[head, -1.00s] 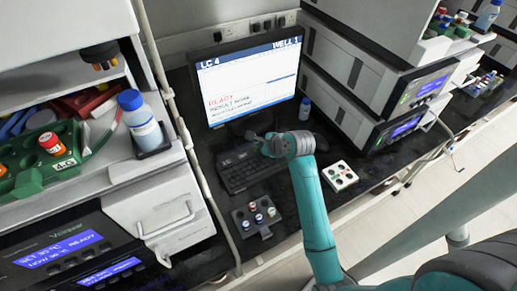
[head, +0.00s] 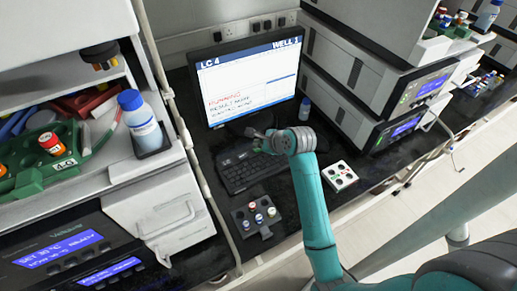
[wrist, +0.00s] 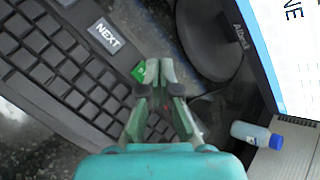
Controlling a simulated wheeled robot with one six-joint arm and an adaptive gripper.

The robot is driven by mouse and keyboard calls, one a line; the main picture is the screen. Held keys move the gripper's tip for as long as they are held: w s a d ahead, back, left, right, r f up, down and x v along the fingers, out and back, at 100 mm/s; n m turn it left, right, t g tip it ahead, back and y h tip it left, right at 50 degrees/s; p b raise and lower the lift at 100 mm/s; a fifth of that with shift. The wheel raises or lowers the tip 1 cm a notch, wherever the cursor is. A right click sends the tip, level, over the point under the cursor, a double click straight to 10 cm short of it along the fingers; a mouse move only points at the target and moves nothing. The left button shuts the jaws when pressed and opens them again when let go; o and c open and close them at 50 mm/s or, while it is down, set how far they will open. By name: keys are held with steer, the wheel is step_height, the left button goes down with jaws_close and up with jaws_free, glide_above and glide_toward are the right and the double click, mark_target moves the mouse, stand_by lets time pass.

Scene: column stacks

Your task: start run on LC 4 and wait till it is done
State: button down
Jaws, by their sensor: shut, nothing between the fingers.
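The LC 4 monitor (head: 250,82) stands on the dark bench in the head view, headed "LC 4" and "WELL 1". Its red status line reads "RUNNING". The black keyboard (head: 240,172) lies in front of it. In the wrist view the keyboard (wrist: 62,75) has a grey "NEXT" key (wrist: 106,35) and a green key (wrist: 140,72) at its right end. My gripper (wrist: 153,72) is shut and empty, its tips at the green key and partly covering it. I cannot tell whether they touch it. In the head view my gripper (head: 262,138) is over the keyboard's right end.
A small blue-capped bottle (head: 304,108) stands right of the monitor. A dark vial holder (head: 258,215) and a white block with dark wells (head: 340,176) lie nearer the front edge. Stacked instruments (head: 372,85) stand at the right, a cabinet (head: 155,205) at the left.

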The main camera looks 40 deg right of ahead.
mark_target(259, 150)
steer(key=shift+r, duration=2.55)
